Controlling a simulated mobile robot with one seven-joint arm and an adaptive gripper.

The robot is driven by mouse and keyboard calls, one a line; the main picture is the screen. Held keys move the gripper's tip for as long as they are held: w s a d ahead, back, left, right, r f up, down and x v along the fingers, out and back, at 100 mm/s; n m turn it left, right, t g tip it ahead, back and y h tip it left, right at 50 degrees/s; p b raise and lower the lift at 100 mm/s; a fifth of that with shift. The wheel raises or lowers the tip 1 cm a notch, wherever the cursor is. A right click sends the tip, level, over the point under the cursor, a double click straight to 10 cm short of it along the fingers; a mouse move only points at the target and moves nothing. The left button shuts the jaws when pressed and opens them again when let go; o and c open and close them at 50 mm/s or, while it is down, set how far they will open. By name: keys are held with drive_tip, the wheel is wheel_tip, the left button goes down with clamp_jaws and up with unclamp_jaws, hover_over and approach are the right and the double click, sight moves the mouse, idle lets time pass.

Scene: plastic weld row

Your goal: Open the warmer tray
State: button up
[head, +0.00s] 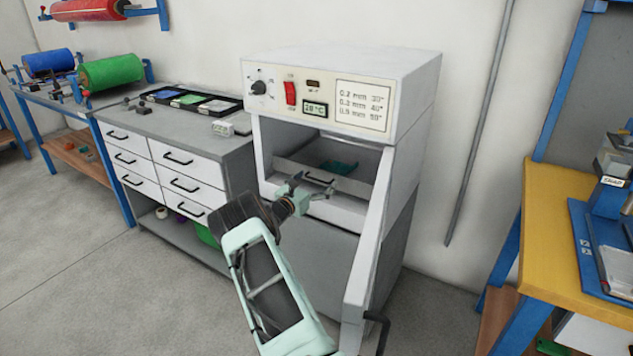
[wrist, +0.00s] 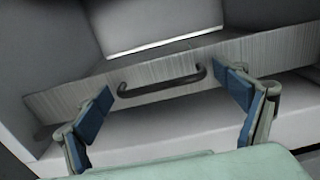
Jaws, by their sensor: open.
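The warmer (head: 345,75) is a white cabinet with a control panel on top, and its front door (head: 365,270) hangs open, swung out to the right. Inside is the warmer tray (head: 345,184) with a metal front and a dark bar handle (head: 319,179). A green piece (head: 338,167) lies in the tray. In the wrist view the tray front (wrist: 235,58) spans the opening and its handle (wrist: 160,85) lies ahead between my fingers. My gripper (head: 305,185) is open and empty at the cabinet opening; in the wrist view its blue-padded fingers (wrist: 165,103) stand either side of the handle, apparently not gripping it.
A drawer cabinet (head: 165,165) with a dark sorting tray (head: 192,101) on top stands left of the warmer. A yellow-topped bench (head: 545,220) is on the right. The open door bounds my arm's right side. Grey floor is free at the lower left.

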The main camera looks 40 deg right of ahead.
drive_tip(key=c, duration=1.5)
drive_tip(key=shift+p+v, duration=3.3)
drive_tip(key=shift+v, duration=12.4)
drive_tip(key=o, duration=1.5)
drive_tip(key=shift+w, duration=0.1)
drive_tip(key=shift+a, duration=0.1)
